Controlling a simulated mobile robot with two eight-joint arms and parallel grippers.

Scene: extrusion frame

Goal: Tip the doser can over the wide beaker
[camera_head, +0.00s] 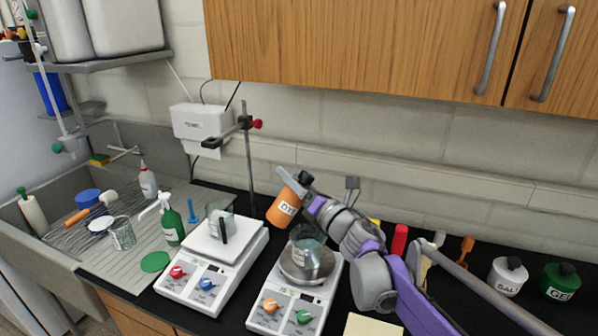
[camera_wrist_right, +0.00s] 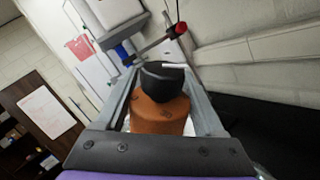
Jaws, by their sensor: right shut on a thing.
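The doser can (camera_head: 284,207) is orange with a pale label and a black top. My right gripper (camera_head: 291,181) is shut on it and holds it in the air, leaning somewhat in the head view. In the right wrist view the can (camera_wrist_right: 160,118) sits between the two fingers, its black top toward the far end. Another glass beaker (camera_head: 218,214) stands on the left-hand device. I cannot tell for sure which is the wide one. My left gripper is not in view.
The left device (camera_head: 212,264) and right device (camera_head: 293,303) have coloured knobs. A stand rod (camera_head: 248,160) with a clamp rises behind the can. A green spray bottle (camera_head: 171,223) stands by the sink at left. White (camera_head: 507,277) and green (camera_head: 559,282) jars stand at right.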

